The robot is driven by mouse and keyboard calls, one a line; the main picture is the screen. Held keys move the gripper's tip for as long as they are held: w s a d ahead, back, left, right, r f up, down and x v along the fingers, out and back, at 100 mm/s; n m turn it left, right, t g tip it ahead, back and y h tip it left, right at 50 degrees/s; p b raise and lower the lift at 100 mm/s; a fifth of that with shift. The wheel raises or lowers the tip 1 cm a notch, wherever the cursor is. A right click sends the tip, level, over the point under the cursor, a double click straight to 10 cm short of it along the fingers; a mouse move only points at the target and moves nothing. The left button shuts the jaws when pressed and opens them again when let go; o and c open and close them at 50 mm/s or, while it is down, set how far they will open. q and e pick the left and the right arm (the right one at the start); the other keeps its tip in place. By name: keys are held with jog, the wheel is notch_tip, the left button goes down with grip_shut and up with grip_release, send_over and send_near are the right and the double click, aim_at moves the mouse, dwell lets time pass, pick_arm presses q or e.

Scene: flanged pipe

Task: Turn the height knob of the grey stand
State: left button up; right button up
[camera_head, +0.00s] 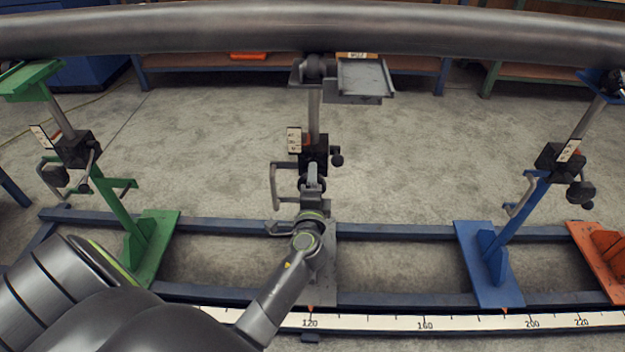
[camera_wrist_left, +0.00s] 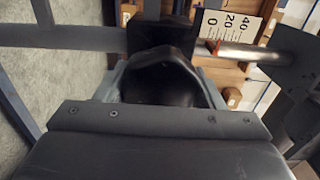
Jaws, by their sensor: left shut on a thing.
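The grey stand (camera_head: 314,110) stands in the middle under the pipe, with a black clamp block (camera_head: 315,157) and a small scale plate (camera_head: 294,140) on its post. My left gripper (camera_head: 312,186) reaches up in front of the stand, just below the block. It is shut on the black height knob, which shows between the fingers in the left wrist view (camera_wrist_left: 160,80). In the head view the gripper mostly hides the knob. The scale (camera_wrist_left: 232,27) with 0, 20 and 40 shows beside the post in the wrist view. My right gripper is not in view.
A long dark pipe (camera_head: 200,27) crosses the top. A green stand (camera_head: 118,205) is at left, a blue stand (camera_head: 520,210) at right. Blue floor rails (camera_head: 390,232) and a ruler strip (camera_head: 370,322) run below. A grey handle (camera_head: 274,185) is left of the block, a small black knob (camera_head: 337,158) right.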

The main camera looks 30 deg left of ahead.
pick_arm(q)
jog(key=m+p, duration=0.1)
jog(key=m, duration=0.2)
jog(key=shift+m+p, duration=0.35)
jog(key=shift+m, duration=0.75)
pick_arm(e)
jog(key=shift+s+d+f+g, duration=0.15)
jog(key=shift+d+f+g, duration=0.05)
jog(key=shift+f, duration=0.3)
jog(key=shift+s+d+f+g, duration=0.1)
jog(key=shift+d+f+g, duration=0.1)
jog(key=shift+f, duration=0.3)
pick_arm(q)
jog(key=shift+m, duration=0.3)
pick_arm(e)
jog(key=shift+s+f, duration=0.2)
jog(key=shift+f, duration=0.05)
pick_arm(q)
jog(key=o, duration=1)
jog(key=shift+f, duration=0.1)
